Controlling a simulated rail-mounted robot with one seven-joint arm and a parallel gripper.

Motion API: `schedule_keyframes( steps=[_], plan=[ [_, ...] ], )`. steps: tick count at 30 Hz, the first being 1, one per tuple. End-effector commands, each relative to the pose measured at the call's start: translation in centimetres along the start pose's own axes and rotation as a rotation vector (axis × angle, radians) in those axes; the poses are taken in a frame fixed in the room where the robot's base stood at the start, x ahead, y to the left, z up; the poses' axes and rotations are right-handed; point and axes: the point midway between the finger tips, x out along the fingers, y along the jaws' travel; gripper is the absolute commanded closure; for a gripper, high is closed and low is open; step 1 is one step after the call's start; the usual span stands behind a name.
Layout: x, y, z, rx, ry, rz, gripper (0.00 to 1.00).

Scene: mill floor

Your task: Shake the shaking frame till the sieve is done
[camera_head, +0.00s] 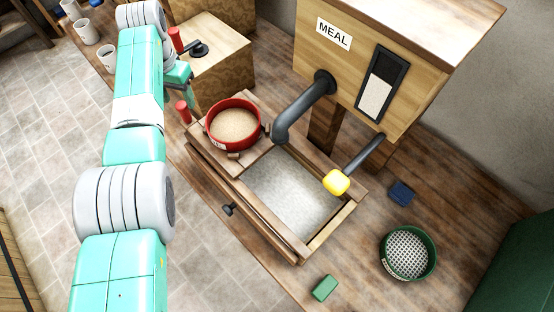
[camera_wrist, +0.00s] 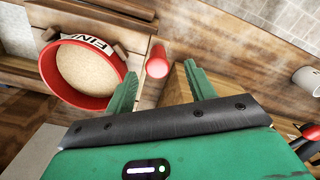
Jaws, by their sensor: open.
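A round red sieve (camera_head: 234,124) filled with tan meal sits on the wooden shaking frame (camera_head: 208,165). In the wrist view the red sieve (camera_wrist: 82,75) carries a label reading "FINE". A red upright handle (camera_head: 183,111) stands at the frame's far left corner. In the wrist view the handle (camera_wrist: 157,62) shows between and beyond the fingertips of my gripper (camera_wrist: 160,78), which is open. I cannot tell whether a finger touches the handle. In the head view my gripper is mostly hidden by my arm.
A wooden bin marked MEAL (camera_head: 335,60) has a grey spout (camera_head: 300,108) over the frame and a yellow-ended lever (camera_head: 337,182). A green-rimmed sieve (camera_head: 408,252), a green block (camera_head: 324,288) and a blue block (camera_head: 401,193) lie on the bench. White mugs (camera_head: 87,31) stand at far left.

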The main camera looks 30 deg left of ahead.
Motion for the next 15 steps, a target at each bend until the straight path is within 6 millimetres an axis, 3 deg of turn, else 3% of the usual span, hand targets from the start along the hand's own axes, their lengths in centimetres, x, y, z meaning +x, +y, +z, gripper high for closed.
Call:
schedule_keyframes(
  steps=[1,15],
  plan=[
    [-1.3,0.0,0.0,0.0,0.0,0.0,0.45],
    [-6.7,0.0,0.0,0.0,0.0,0.0,0.45]
  ],
)
